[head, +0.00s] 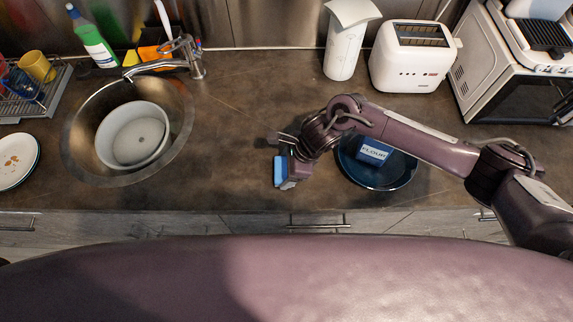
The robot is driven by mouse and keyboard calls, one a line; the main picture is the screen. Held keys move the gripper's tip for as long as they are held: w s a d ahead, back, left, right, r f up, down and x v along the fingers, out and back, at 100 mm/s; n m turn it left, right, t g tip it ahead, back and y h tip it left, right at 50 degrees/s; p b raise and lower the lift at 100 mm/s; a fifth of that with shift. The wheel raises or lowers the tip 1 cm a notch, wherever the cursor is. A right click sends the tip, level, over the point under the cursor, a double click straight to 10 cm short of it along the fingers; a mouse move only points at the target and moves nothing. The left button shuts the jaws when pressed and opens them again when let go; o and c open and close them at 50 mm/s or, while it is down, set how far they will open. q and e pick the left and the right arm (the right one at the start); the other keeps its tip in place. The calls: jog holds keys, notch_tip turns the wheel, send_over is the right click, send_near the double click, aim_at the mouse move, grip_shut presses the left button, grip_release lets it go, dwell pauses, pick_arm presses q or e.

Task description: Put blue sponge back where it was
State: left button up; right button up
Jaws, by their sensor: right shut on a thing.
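The blue sponge (279,171) is held in my right gripper (284,168), which is shut on it near the counter's front edge, between the sink and the blue plate. The gripper hides part of the sponge. I cannot tell whether the sponge touches the counter. A round metal sink (74,152) is to the left, with a white bowl (134,134) in it. An orange holder (152,53) with brushes stands behind the tap. My left gripper is not in view.
A blue plate (399,180) with a blue flour packet (373,152) lies under my right arm. A faucet (190,62), green bottle (93,40), white paper roll (345,48), toaster (412,62) and microwave (490,80) line the back.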

jog(key=shift+f+b, duration=0.2)
jog(key=shift+b, duration=0.15)
jog(key=o, duration=0.9)
jog(key=shift+r, duration=0.1)
jog(key=shift+o, duration=0.2)
jog(key=shift+r+p, duration=0.3)
jog(key=shift+p, duration=0.1)
jog(key=b+v, duration=0.3)
jog(key=v, duration=0.8)
jog(key=shift+d+r, duration=0.2)
jog(key=shift+r, duration=0.1)
jog(key=shift+s+f, duration=0.1)
jog(key=shift+s, duration=0.05)
